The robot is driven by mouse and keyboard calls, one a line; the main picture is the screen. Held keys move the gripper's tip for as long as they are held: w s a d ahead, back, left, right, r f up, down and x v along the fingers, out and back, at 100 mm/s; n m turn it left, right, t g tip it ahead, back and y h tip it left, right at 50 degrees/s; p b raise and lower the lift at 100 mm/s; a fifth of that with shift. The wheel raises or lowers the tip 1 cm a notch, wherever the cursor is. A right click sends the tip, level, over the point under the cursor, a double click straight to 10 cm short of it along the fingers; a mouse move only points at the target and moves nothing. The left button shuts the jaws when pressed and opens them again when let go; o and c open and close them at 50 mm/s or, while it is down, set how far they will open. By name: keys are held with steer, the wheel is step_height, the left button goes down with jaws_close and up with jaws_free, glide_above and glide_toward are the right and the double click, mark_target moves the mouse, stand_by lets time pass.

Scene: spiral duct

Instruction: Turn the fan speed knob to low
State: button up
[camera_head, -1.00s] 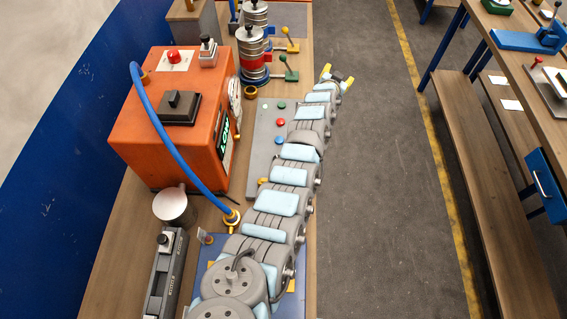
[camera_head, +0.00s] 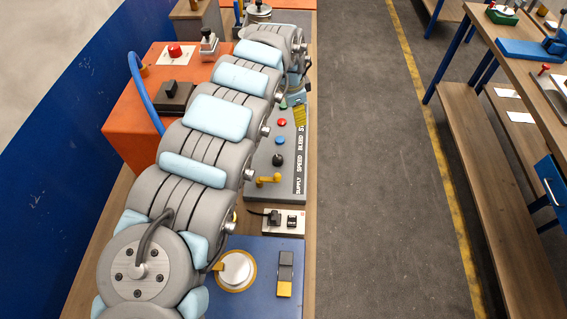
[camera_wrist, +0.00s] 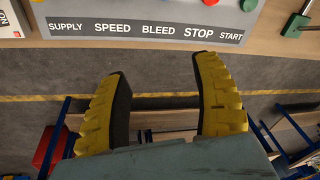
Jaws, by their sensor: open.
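The grey control panel (camera_head: 262,187) shows in the head view with a label strip reading SUPPLY, SPEED, BLEED and more. The black fan speed knob (camera_head: 277,160) sits beside SPEED; its pointer setting is too small to tell. My gripper (camera_head: 299,114) is near the panel's far end, partly hidden by my arm. In the wrist view, my gripper (camera_wrist: 160,68) is open and empty, its yellow fingers with dark pads apart. The panel's label strip (camera_wrist: 145,30) lies beyond the fingertips at the top; the speed knob is out of that view.
A yellow supply lever (camera_head: 268,180), blue button (camera_head: 279,140) and red button (camera_head: 282,122) flank the knob. An orange box (camera_head: 130,125) with a blue hose (camera_head: 139,85) stands to the left. A switch block (camera_head: 277,221) sits nearer. The aisle floor (camera_head: 370,180) is clear.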

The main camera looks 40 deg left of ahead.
steer(key=s+g, duration=0.2)
steer(key=s, duration=0.5)
steer(key=b, duration=0.1)
glide_toward(278, 158)
step_height(278, 158, down, 9)
steer(key=shift+w+r, duration=0.1)
steer(key=shift+w, duration=0.05)
steer(key=shift+a+f, duration=0.1)
steer(key=shift+f, duration=0.5)
jaws_close()
